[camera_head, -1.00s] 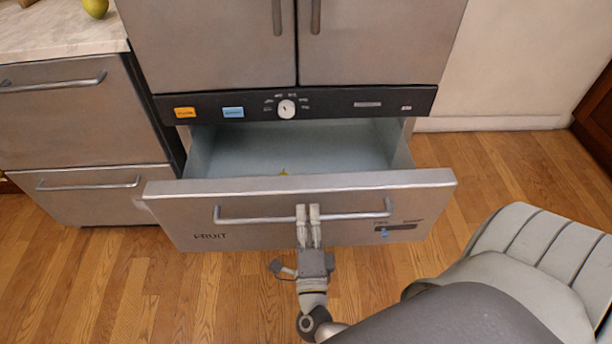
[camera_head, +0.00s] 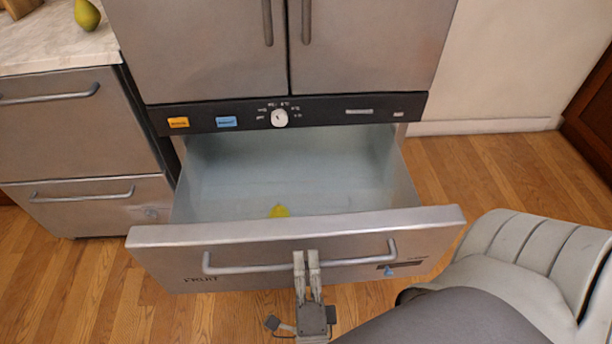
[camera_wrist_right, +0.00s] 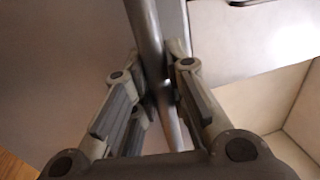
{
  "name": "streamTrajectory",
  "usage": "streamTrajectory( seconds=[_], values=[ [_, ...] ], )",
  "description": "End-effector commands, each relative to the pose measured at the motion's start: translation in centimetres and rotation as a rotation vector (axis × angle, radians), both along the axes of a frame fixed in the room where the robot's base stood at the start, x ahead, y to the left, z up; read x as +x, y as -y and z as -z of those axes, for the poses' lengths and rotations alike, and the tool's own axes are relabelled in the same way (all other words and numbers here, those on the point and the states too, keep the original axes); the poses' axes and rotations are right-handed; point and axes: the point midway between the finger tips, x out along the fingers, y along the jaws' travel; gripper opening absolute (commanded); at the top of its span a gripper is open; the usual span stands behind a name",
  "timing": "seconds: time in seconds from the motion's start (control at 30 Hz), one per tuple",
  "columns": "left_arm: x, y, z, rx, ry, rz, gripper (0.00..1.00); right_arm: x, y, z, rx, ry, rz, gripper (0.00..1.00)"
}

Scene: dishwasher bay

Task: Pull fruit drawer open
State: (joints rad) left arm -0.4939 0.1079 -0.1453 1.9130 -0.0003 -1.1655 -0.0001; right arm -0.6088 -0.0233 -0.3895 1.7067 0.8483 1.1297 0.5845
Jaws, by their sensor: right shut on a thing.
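The fruit drawer (camera_head: 160,262) is a grey metal drawer under the fridge doors, marked FRUIT, and stands well open. Its pale inside is visible, with a yellow fruit (camera_head: 279,211) near the front wall. My right gripper (camera_head: 306,258) is shut on the bar handle (camera_head: 235,269) of the drawer, a little right of the handle's middle. In the right wrist view the fingers (camera_wrist_right: 158,75) sit on both sides of the handle bar (camera_wrist_right: 145,30). My left gripper is not in view.
A dark control strip with a white dial (camera_head: 279,118) runs above the drawer. Closed fridge doors (camera_head: 370,45) are above it. A counter (camera_head: 50,40) with a green pear (camera_head: 87,14) stands at left, over closed drawers. Wooden floor (camera_head: 480,180) is clear at right.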

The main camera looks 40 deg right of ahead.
Motion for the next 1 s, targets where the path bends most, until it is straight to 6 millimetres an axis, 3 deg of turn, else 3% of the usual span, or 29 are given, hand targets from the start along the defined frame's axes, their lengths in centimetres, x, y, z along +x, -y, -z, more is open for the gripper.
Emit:
streamTrajectory(
  seconds=[0.03,0.07,0.23,0.57,1.0],
  values=[
    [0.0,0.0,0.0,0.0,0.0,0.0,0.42,0.0,-0.1,0.1,0.0,-0.003,-0.002,0.0],
    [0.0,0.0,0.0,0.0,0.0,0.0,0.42,0.0,-0.1,0.1,0.0,-0.003,-0.002,0.17],
    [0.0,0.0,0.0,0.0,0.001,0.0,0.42,0.0,0.0,0.1,0.001,-0.002,-0.002,0.37],
    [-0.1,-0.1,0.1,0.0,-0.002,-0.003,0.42,-0.2,-0.1,0.1,0.001,-0.002,-0.001,0.37],
    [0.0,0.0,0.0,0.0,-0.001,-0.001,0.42,-5.5,-3.4,1.4,0.001,-0.003,-0.001,0.37]
  ],
)
